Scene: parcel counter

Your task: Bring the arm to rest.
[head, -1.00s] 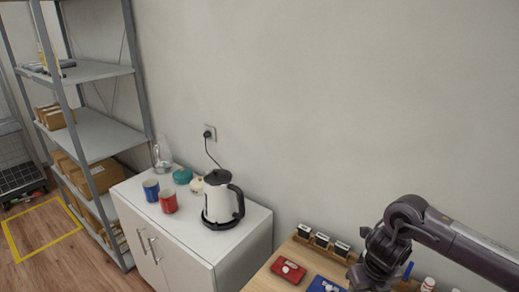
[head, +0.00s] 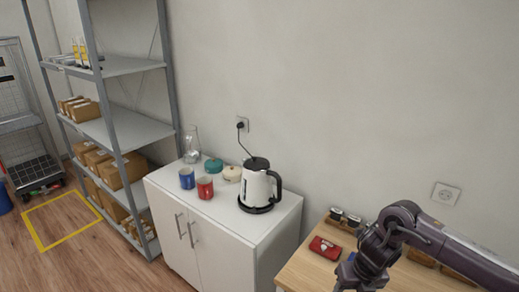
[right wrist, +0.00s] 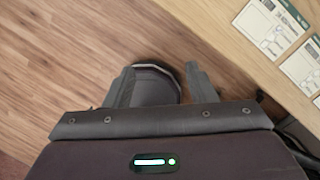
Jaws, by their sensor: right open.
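My right arm (head: 405,222) comes in from the right in the head view and reaches over the wooden counter (head: 303,268). Its hand is cut off by the bottom edge there. In the right wrist view my right gripper (right wrist: 160,78) is open, with its two fingers apart. No object is seen held; a dark rounded shape shows between the fingers, over the wood floor (right wrist: 60,50). The counter edge (right wrist: 215,30) is to the right of the fingers. My left gripper is in neither view.
A red box (head: 325,248) lies on the counter near my arm. A white cabinet (head: 225,225) holds a kettle (head: 257,187), a red mug (head: 205,188) and a blue mug (head: 187,178). A grey shelf (head: 128,133) with cardboard boxes stands left. Cards (right wrist: 272,28) lie on the counter.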

